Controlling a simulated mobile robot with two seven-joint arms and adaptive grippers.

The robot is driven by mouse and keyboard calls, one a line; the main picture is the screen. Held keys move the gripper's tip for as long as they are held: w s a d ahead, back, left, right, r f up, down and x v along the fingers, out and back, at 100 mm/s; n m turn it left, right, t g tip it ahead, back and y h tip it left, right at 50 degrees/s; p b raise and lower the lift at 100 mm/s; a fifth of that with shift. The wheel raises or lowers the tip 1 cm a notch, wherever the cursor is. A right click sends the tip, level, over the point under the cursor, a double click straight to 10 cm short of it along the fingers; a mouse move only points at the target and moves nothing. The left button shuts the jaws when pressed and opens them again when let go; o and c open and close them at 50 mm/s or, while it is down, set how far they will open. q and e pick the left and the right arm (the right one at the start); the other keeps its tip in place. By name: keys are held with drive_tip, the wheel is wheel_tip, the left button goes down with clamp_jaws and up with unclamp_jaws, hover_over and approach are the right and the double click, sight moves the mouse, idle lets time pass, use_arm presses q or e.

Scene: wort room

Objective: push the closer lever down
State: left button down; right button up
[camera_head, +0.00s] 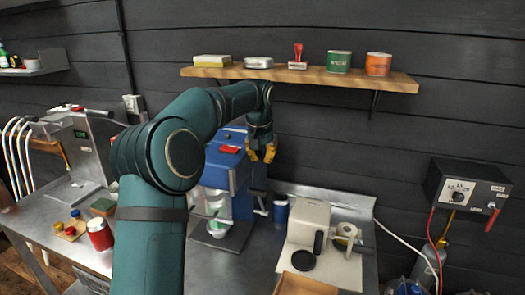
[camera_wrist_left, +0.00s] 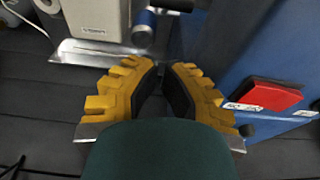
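My right gripper is out of view.
A blue can (camera_head: 280,211) and a white machine (camera_head: 305,238) stand to the right. A shelf (camera_head: 330,77) with several small items hangs behind. A control box (camera_head: 467,190) is on the right wall. A red-and-white can (camera_head: 100,234) stands at left.

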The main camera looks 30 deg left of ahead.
use_arm(q)
wheel_tip(320, 180, down, 8)
drive_tip(key=s+b, duration=0.1)
drive_tip(key=shift+d+b, duration=0.15)
drive_tip(key=shift+b, duration=0.15)
idle(0.3)
